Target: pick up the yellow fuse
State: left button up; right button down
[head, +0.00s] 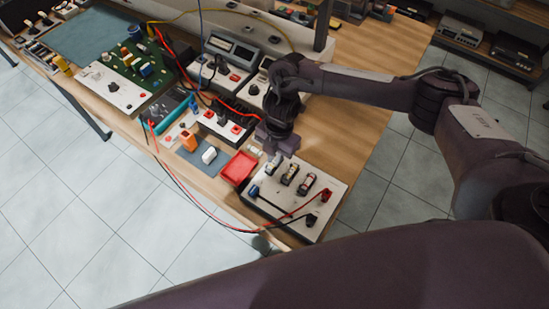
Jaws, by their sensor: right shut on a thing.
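My right gripper (274,153) points down over the upper left end of a pale fuse panel (262,208) near the table's front edge. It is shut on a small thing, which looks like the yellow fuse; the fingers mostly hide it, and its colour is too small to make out. I cannot tell whether it is still touching its holder. Two other fuse-like parts, a middle one (290,174) and a right one (306,184), sit in a row on the panel. My left gripper is not in view.
A red tray (239,168) lies just left of the panel. Red and black leads run to the panel and loop over the table edge. Meters (228,62) and a green circuit board (127,72) stand farther back. Bare wood (345,120) lies to the right.

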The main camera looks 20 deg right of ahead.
jog(key=shift+r, duration=0.5)
notch_tip(320, 180, up, 19)
jog(key=shift+p, duration=0.4)
jog(key=c, duration=2)
grip_release()
grip_shut()
notch_tip(320, 180, up, 8)
jog(key=p, duration=0.8)
jog(key=shift+f, duration=0.2)
